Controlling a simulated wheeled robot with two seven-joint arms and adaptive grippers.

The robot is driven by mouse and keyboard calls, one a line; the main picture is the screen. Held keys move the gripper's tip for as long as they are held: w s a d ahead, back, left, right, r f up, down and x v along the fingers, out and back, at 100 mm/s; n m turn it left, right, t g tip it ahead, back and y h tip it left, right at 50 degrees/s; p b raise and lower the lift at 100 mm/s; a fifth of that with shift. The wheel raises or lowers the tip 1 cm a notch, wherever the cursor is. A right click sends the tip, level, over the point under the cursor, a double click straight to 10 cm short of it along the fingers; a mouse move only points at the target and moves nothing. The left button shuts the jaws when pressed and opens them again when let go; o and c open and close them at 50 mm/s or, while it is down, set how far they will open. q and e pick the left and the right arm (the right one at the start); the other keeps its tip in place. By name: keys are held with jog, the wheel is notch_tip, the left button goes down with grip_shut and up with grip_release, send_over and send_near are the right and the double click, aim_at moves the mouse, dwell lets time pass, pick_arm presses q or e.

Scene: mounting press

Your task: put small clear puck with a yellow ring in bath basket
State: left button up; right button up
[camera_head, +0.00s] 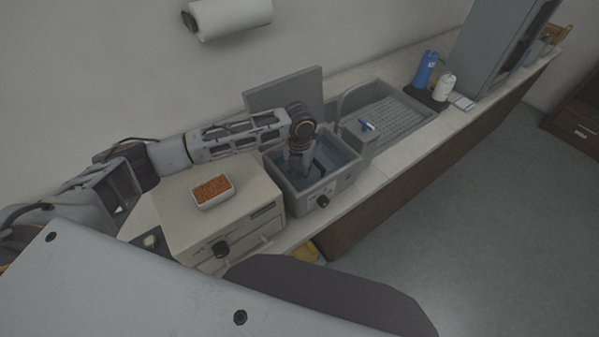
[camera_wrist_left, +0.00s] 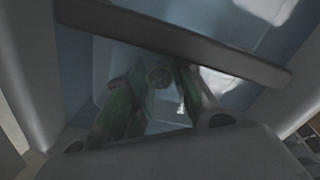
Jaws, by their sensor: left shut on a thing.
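My left gripper (camera_head: 300,178) reaches down into the open grey bath (camera_head: 338,186). In the left wrist view the gripper (camera_wrist_left: 160,85) points into the bath, its greenish fingers close together. A small round clear puck (camera_wrist_left: 159,76) shows between the fingertips, and the gripper is shut on it. Its yellow ring cannot be made out. A dark bar (camera_wrist_left: 215,56) crosses the wrist view near the fingers. The basket cannot be told apart clearly from the bath's inside. The head view does not show the puck, and my right gripper is not in view.
A white dish of orange-brown grains (camera_head: 213,191) sits on the beige machine (camera_head: 180,219) left of the bath. The bath's raised lid (camera_head: 283,92) stands behind it. To the right are a sink (camera_head: 398,116), a blue bottle (camera_head: 426,68) and a white bottle (camera_head: 443,87).

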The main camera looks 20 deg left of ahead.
aim_at(299, 175)
pick_arm(q)
jog(key=shift+f, duration=0.1)
jog(key=o, duration=0.6)
notch_tip(299, 175, up, 12)
jog(key=shift+r+b, duration=0.15)
jog(key=shift+b, duration=0.55)
dwell(0.5)
